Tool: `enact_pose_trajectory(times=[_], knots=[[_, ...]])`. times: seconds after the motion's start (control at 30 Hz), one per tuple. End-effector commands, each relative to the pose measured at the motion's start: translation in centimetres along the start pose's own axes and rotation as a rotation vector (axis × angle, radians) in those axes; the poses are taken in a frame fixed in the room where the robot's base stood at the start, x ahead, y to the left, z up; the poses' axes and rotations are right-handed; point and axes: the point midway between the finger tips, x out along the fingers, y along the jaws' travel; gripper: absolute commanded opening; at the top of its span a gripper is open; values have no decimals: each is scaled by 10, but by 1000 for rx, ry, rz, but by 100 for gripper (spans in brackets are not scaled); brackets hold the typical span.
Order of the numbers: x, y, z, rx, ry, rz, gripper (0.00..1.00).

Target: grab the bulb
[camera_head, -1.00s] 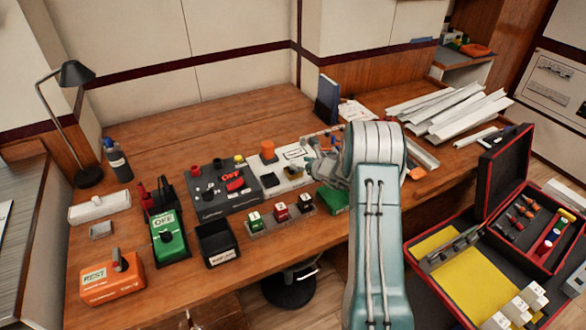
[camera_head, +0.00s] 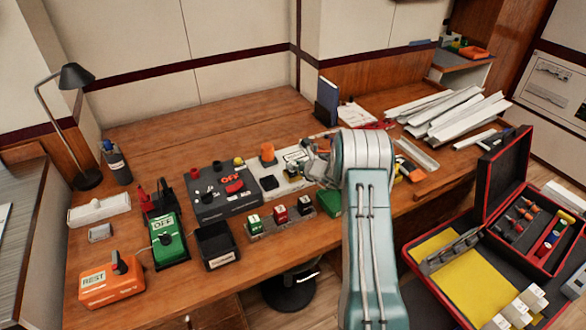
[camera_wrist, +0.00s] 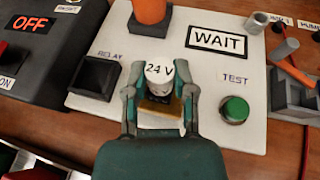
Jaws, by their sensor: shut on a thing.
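The bulb (camera_wrist: 160,73), a pale rounded piece marked "24 V", sits between the two fingers of my gripper (camera_wrist: 161,88) in the wrist view. The fingers are shut on it from its left and right sides. Its lower part shows a darker band above a brownish base, partly hidden by the gripper. It is over the white panel (camera_wrist: 85,47), in front of an orange cylinder (camera_wrist: 150,10). In the head view my gripper (camera_head: 316,168) is at the right part of this panel, and the bulb cannot be made out there.
A black relay block (camera_wrist: 95,77) stands left of the fingers and a green test button (camera_wrist: 235,109) to the right. A dark box with a red OFF sign (camera_head: 232,179) is further left. A row of coloured breakers (camera_head: 281,215) lies in front. White channels (camera_head: 450,115) lie at the right.

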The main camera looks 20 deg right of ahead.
Motion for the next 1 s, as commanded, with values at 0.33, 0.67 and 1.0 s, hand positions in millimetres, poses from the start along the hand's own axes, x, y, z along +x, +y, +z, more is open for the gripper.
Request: enact_pose_trajectory(times=[0.33,0.67,1.0], knots=[[-14,0,33,-4,-4,-1,0],[-85,14,69,-1,-3,-3,0],[-159,33,68,1,0,-2,0]])
